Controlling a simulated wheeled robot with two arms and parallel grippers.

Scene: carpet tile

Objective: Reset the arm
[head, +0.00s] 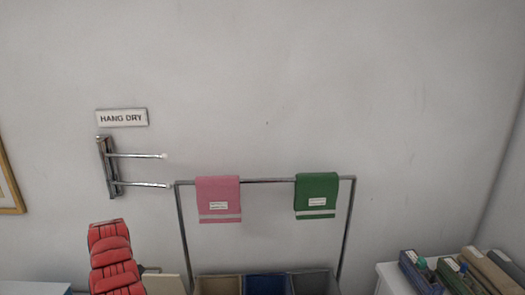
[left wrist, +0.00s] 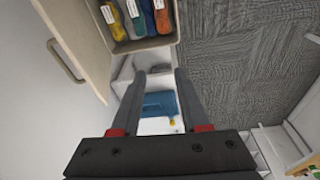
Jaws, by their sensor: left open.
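My left gripper (left wrist: 159,74) shows in the left wrist view with its two dark fingers apart. Nothing is between the fingertips. Beyond and below them lies a blue object (left wrist: 160,104) on a white surface; I cannot tell what it is. In the head view a red padded part of my left arm stands at the lower left, and the gripper itself cannot be made out there. My right arm and gripper are in neither view.
A metal rail (head: 267,181) holds a pink towel (head: 218,197) and a green towel (head: 316,194), above several bins (head: 267,284). A wall rack (head: 112,170) sits under a HANG DRY sign (head: 122,118). An open drawer (left wrist: 151,44) holds several colored items. Grey carpet (left wrist: 235,60) is clear.

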